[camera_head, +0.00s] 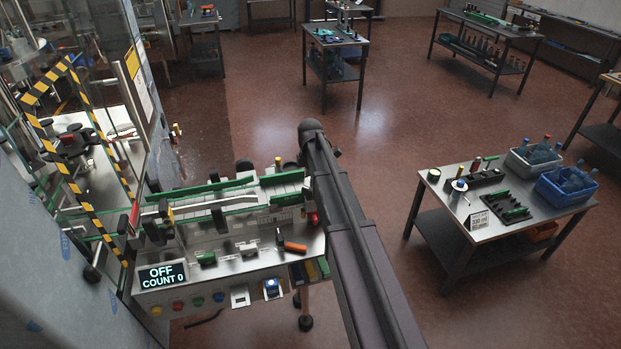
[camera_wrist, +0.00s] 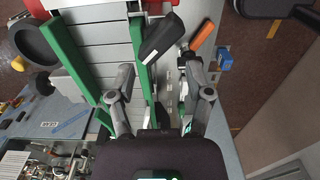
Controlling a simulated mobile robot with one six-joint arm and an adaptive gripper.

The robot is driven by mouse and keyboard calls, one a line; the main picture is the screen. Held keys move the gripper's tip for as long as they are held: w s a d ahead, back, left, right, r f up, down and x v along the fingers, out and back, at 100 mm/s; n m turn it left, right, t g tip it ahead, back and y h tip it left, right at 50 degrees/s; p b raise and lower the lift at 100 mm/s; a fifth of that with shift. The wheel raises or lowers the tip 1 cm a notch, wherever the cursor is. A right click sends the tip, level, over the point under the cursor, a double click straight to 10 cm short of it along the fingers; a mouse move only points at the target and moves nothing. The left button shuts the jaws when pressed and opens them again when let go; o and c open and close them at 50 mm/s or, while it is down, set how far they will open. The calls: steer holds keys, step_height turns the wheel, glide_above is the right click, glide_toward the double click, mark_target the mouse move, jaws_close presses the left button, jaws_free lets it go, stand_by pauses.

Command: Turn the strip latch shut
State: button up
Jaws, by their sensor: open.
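In the wrist view a black paddle-like lever (camera_wrist: 161,37), which looks like the strip latch, sits tilted over the right-hand green strip (camera_wrist: 140,62). A second green strip (camera_wrist: 68,55) runs along the left of the grey slatted bed (camera_wrist: 104,45). My gripper (camera_wrist: 158,74) is open, its two fingers apart, with the lower end of the lever near the space between the tips. I cannot tell whether a finger touches it. In the head view the green strips (camera_head: 215,186) run along the machine's top; my arm hides the gripper and the latch cannot be made out.
An orange-handled tool (camera_head: 294,246) lies on the machine's front shelf; it also shows in the wrist view (camera_wrist: 201,35). The display (camera_head: 162,276) reads OFF, COUNT 0. Coloured buttons (camera_head: 198,301) line the front.

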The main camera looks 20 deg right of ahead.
steer(key=shift+r+p, duration=3.8)
steer(key=shift+r, duration=0.35)
steer(key=s+a+f+m+b, duration=0.3)
steer(key=s+f+m+b, duration=0.6)
steer(key=s+f+b, duration=0.2)
steer(key=s+a+f+m+b, duration=0.3)
steer(key=s+f+m+b, duration=0.6)
steer(key=s, duration=0.6)
steer(key=shift+a+f+b, duration=0.2)
steer(key=shift+f+b, duration=1.2)
step_height(320, 180, up, 23)
steer(key=n+p, duration=0.9)
steer(key=p, duration=1.4)
glide_above(310, 189)
steer(key=shift+f, duration=0.2)
steer(key=shift+f+b, duration=0.2)
steer(key=shift+b, duration=0.2)
step_height(310, 189, down, 13)
steer(key=b, duration=1.3)
steer(key=shift+f, duration=0.2)
